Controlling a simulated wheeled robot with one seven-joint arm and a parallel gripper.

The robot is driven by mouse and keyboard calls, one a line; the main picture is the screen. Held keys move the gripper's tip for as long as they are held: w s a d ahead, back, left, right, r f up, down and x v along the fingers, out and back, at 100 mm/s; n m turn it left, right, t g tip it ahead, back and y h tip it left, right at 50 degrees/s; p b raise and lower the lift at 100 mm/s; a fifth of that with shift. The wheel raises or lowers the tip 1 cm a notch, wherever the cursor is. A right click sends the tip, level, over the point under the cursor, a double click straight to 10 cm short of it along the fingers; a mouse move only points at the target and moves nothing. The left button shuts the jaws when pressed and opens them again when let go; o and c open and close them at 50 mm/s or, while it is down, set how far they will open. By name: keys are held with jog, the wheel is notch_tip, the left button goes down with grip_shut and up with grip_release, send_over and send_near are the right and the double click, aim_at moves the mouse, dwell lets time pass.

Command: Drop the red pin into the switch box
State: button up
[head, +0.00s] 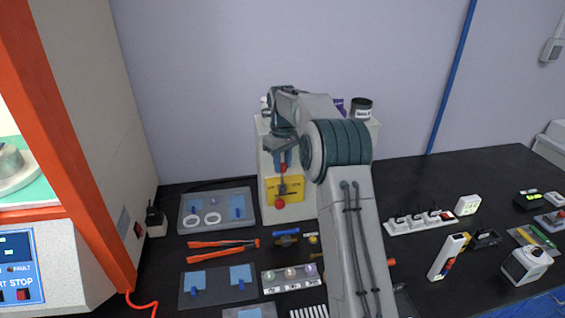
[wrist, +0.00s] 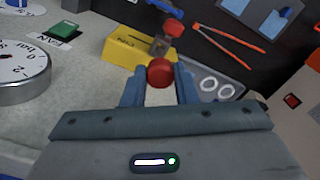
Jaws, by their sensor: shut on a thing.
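My gripper (wrist: 160,82) is shut on the red pin (wrist: 160,72); its round red head shows between the blue fingers in the wrist view. In the head view my gripper (head: 282,160) points down, with the red pin (head: 281,170) at its tips. The yellow switch box (head: 291,186) is on the front of the pale cabinet, just below the pin in the picture. In the wrist view the switch box (wrist: 122,48) lies just beyond the fingers, with a grey part and a red knob (wrist: 174,27) on it. The pin's lower end is hidden; I cannot tell whether it touches the box.
The pale cabinet (head: 268,200) stands at the back of the black bench, with a black jar (head: 361,107) on top. A grey tray with white rings (head: 193,221) and orange-handled pliers (head: 222,245) lie left. A power strip (head: 420,221) lies right. My arm hides the bench middle.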

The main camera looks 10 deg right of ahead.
aim_at(283, 185)
jog(key=shift+f, duration=0.15)
jog(key=shift+f+b, duration=1.7)
jog(key=shift+f, duration=1.4)
jog(key=o, duration=1.1)
jog(key=shift+c, duration=0.2)
jog(key=shift+r, duration=0.1)
notch_tip(283, 185, up, 5)
jog(key=p, duration=0.4)
